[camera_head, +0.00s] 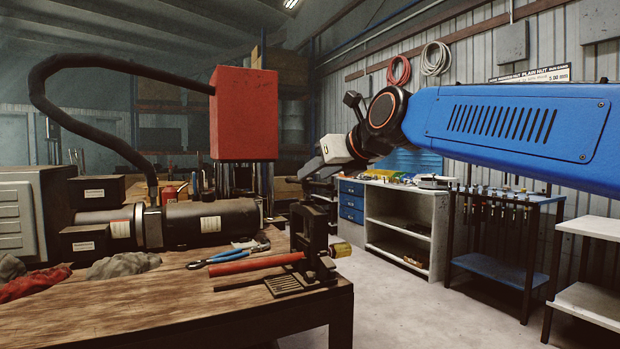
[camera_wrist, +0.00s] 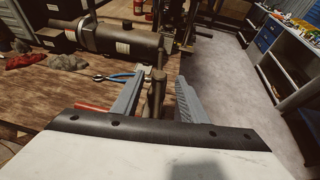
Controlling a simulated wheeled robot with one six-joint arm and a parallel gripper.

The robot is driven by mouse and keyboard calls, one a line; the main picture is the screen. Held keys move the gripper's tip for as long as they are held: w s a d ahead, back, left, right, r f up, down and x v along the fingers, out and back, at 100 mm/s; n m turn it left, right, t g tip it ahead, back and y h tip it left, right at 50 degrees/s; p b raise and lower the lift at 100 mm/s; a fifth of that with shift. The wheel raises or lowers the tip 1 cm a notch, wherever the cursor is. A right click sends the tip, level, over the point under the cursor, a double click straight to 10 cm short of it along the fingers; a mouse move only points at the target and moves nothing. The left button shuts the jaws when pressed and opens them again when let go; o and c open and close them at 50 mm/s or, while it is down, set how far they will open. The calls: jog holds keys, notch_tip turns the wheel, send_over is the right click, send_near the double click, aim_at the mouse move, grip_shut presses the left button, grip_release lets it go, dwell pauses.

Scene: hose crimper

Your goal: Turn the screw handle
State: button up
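The dark hose crimper (camera_head: 314,230) stands upright at the right corner of the wooden bench. A red hose (camera_head: 258,266) runs into its lower part, with a brass-coloured fitting (camera_head: 341,249) on the right side. My gripper (camera_head: 308,182) is above the crimper, near its top. In the wrist view my gripper (camera_wrist: 160,77) is open, one finger either side of the crimper's upright screw (camera_wrist: 156,92). I see gaps between the screw and both fingers. The screw's handle is hard to make out in either view.
The bench (camera_head: 150,302) also carries blue-handled pliers (camera_head: 226,257), grey rags (camera_head: 122,265), a red cloth (camera_head: 35,283) and a large dark cylinder (camera_head: 210,222). Open floor (camera_head: 400,310) lies to the right, before shelves and a tool rack.

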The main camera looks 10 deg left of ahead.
aim_at(307, 194)
jog(key=v, duration=1.2)
jog(key=shift+s, duration=0.15)
jog(key=shift+d+r, duration=0.1)
jog(key=shift+d, duration=0.05)
jog(key=w+a+f+m, duration=0.2)
jog(key=w+a+m, duration=0.1)
jog(key=m, duration=0.9)
jog(key=w+a+f+m, duration=0.2)
jog(key=w+a+m, duration=0.2)
jog(key=m, duration=0.8)
jog(key=w+a+f+m, duration=0.3)
jog(key=w+a+m, duration=0.1)
jog(key=m, duration=0.8)
jog(key=shift+w+a, duration=0.15)
jog(key=shift+a, duration=0.2)
